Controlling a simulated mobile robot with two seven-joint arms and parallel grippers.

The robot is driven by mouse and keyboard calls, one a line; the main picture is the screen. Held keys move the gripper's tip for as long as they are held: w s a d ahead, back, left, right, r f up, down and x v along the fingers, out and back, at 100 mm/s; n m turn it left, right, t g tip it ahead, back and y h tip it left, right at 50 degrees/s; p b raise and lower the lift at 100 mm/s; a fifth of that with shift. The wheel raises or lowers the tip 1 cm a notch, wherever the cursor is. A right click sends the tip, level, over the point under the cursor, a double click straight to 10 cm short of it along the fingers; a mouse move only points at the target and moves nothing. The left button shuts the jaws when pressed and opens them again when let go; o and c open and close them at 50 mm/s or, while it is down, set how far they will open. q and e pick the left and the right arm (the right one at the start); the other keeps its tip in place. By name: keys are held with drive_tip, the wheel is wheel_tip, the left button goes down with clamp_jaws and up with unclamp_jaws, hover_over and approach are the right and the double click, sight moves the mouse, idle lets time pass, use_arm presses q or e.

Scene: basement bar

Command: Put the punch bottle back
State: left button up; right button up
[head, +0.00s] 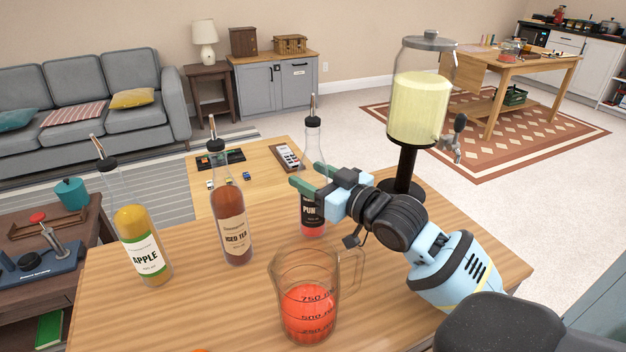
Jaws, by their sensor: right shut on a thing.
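The punch bottle (313,145) stands upright on the wooden bar table, with a dark pourer top and a little red liquid at the bottom. My right gripper (309,184) is shut on it around the middle, reaching in from the right. The gripper hides part of the bottle and its label. A glass measuring jug (306,268) with red liquid stands in front of the bottle. The iced tea bottle (231,205) and the apple bottle (140,230) stand to the left. My left gripper is not in view.
A drink dispenser (418,100) with pale yellow liquid stands behind my right arm. The table (200,300) is clear between the apple bottle and the jug. A lower table (260,160) with small items lies behind.

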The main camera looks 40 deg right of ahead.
drive_tip(key=shift+f, duration=0.2)
drive_tip(key=o, duration=1.5)
drive_tip(key=shift+s, duration=0.2)
drive_tip(key=s+d, duration=0.1)
drive_tip(key=s, duration=1)
drive_tip(key=shift+s+d, duration=0.25)
drive_tip(key=shift+d, duration=0.15)
drive_tip(key=shift+r, duration=0.1)
